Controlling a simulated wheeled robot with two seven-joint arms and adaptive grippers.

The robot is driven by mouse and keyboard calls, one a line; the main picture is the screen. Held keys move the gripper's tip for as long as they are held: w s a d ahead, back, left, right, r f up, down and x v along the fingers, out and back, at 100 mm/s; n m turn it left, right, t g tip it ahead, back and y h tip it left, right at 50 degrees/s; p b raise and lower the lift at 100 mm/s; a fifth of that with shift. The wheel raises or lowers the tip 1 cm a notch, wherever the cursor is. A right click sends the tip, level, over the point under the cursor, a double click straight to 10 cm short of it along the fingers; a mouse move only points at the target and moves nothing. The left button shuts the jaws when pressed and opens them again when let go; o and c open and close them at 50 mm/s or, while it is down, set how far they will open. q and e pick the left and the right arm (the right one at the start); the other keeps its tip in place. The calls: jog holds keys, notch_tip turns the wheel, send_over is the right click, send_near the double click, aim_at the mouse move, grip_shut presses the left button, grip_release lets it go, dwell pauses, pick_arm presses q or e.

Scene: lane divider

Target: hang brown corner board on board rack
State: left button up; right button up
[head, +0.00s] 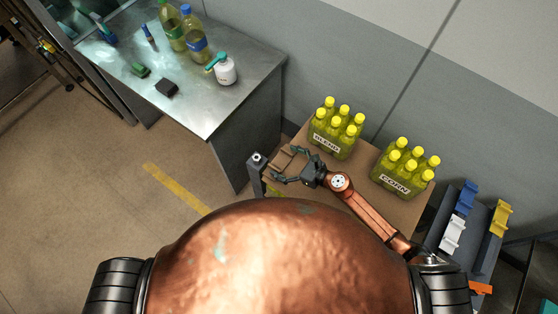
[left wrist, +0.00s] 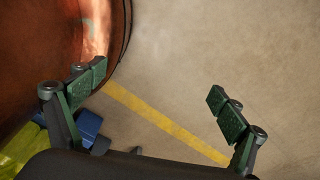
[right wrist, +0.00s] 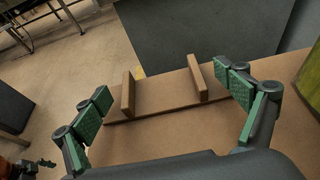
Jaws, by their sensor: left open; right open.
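The brown corner board (right wrist: 197,79) lies on the brown tabletop. In the right wrist view it is a flat strip with two upright flanges. It also shows small in the head view (head: 285,160), partly behind the gripper. My right gripper (head: 283,166) is open around the board. In the right wrist view (right wrist: 164,94) its fingers stand outside the two flanges; whether they touch is unclear. The grey board rack (head: 482,222) at the right of the head view carries blue, white, yellow and orange pieces. My left gripper (left wrist: 160,92) is open and empty above the floor.
Two packs of yellow bottles, one labelled BLEND (head: 333,135) and one CORN (head: 404,172), stand on the brown table (head: 367,160). A grey post (head: 255,165) stands at its left edge. A metal table (head: 215,100) with bottles is farther left.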

jog(key=shift+w+a+f, duration=0.2)
jog(key=shift+w+a, duration=0.1)
jog(key=shift+a, duration=0.15)
jog(key=c, duration=1.1)
pick_arm(q)
jog(key=shift+w, duration=0.85)
pick_arm(e)
jog(key=shift+c, duration=0.8)
